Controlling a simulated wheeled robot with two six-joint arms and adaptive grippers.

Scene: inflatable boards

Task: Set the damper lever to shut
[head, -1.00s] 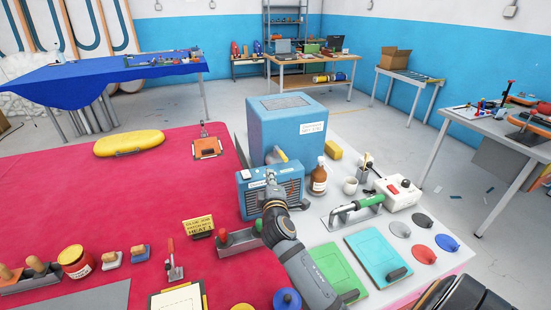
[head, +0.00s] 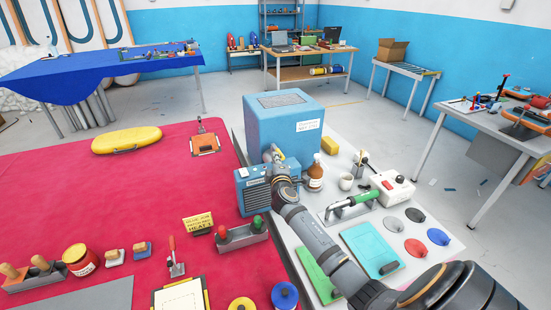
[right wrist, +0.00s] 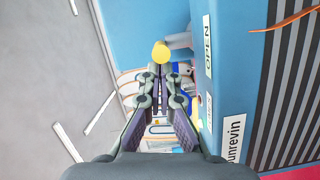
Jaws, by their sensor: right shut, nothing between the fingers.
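The blue unit with a dark grille (head: 253,188) stands at the edge between the red mat and the white bench. It fills the right of the right wrist view (right wrist: 255,80), with an "OPEN" label (right wrist: 208,45) and a lower label too small to read. A round yellow knob (right wrist: 161,52), seemingly the damper lever's end, shows just beyond my right fingertips; I cannot tell whether they touch it. My right gripper (right wrist: 160,75) is shut and empty beside the unit's labelled face. In the head view my right gripper (head: 273,158) and arm partly cover the unit. My left gripper is out of view.
A large blue box (head: 283,122) stands behind the unit. A tray with red and green knobs (head: 242,236) lies in front. The red mat's middle is clear.

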